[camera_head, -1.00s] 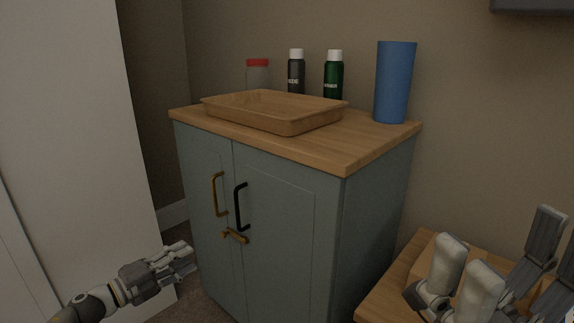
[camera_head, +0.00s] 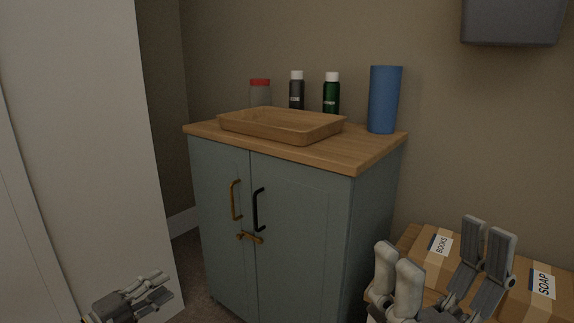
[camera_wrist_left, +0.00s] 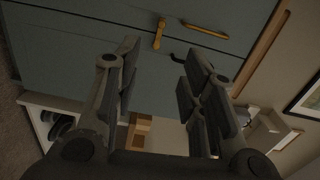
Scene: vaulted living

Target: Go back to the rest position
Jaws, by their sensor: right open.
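My left gripper (camera_head: 158,290) is low at the left in the head view, in front of the cabinet's lower left side. Its fingers stand apart with nothing between them; they also show in the left wrist view (camera_wrist_left: 160,85). My right gripper (camera_head: 440,262) is at the lower right in the head view, over or in front of the boxes. Its finger pairs point up, wide apart and empty. The grey-green cabinet (camera_head: 300,215) is shut and stands clear of both grippers. Most of both arms is out of view.
On the cabinet top are a wooden tray (camera_head: 283,134), a blue cup (camera_head: 384,100), a green bottle (camera_head: 331,97), a dark bottle (camera_head: 297,94) and a red-lidded jar (camera_head: 260,95). A books box (camera_head: 440,243) and a soap box (camera_head: 541,287) sit on a wooden surface at right.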

